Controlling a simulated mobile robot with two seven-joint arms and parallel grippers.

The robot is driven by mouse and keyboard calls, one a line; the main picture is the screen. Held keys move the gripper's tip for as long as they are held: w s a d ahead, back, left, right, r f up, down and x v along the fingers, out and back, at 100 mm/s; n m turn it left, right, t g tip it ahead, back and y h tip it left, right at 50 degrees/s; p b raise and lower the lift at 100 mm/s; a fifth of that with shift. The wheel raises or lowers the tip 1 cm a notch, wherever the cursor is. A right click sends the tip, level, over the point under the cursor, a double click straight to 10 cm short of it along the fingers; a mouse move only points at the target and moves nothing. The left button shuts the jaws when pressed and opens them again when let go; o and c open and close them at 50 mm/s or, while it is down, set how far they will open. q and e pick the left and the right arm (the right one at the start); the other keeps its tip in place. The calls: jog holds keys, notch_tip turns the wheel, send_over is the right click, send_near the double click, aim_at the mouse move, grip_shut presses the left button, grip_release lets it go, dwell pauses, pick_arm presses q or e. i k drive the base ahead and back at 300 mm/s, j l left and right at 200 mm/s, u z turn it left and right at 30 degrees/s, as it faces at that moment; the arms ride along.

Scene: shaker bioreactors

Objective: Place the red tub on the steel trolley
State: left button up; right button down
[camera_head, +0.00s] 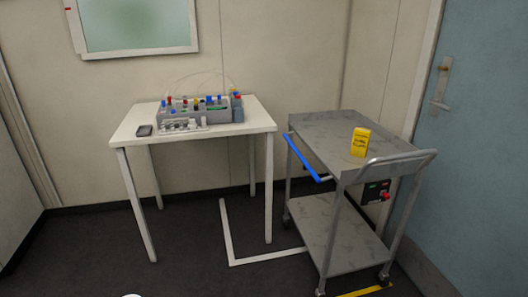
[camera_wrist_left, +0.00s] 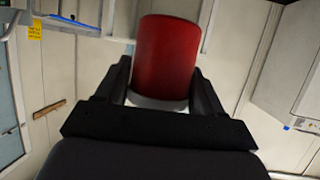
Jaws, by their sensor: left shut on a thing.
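The red tub (camera_wrist_left: 166,58) shows in the left wrist view, a red cylinder with a pale band at the end near the palm. My left gripper (camera_wrist_left: 163,80) is shut on it, with a dark finger on each side. Neither the tub nor my left gripper shows in the head view. The steel trolley (camera_head: 320,128) stands right of centre in the head view, with a grey top shelf, a lower shelf and a rail handle at its right end. A yellow sign (camera_head: 360,142) stands on its top shelf. My right gripper is in neither view.
A white table (camera_head: 243,129) left of the trolley bears a grey rack (camera_head: 215,113) with coloured caps and a small dark device (camera_head: 144,130). A blue bar (camera_head: 303,158) sticks out at the trolley's left side. The top shelf's left part is bare. A blue door (camera_head: 475,130) is at right.

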aim_at(341, 140)
jog(key=i+z, duration=0.65)
jog(key=i, duration=0.2)
jog(key=i+l, duration=0.2)
jog(key=i, duration=0.2)
jog(key=i+l, duration=0.15)
jog(key=i, duration=0.3)
